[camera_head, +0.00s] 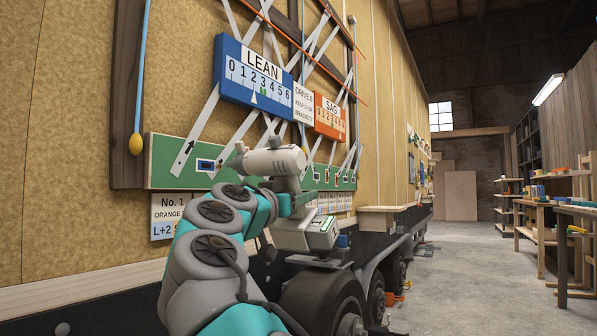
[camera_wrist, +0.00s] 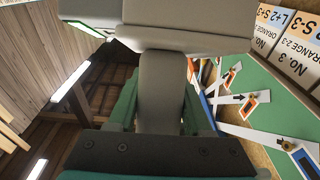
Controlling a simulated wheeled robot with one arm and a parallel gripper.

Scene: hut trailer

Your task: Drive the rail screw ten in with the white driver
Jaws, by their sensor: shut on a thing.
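The white driver (camera_head: 273,162) stands upright in my gripper (camera_head: 295,199), its barrel in front of the green rail (camera_head: 170,158) in the head view. Its lower base (camera_head: 303,234) hangs below the grip. In the wrist view, the driver's grey handle (camera_wrist: 160,90) runs between the green fingers of my gripper (camera_wrist: 158,112), which are shut on it. Its broad base (camera_wrist: 185,28) fills the top. I cannot tell which screw is ten, or whether the bit touches one.
White slats cross the wall above the rail, behind the blue LEAN gauge (camera_head: 240,82) and the orange SAG gauge (camera_head: 329,117). A wooden ledge (camera_head: 391,218) juts out past my gripper, above the trailer wheels (camera_head: 320,297). Workbenches (camera_head: 541,206) stand right.

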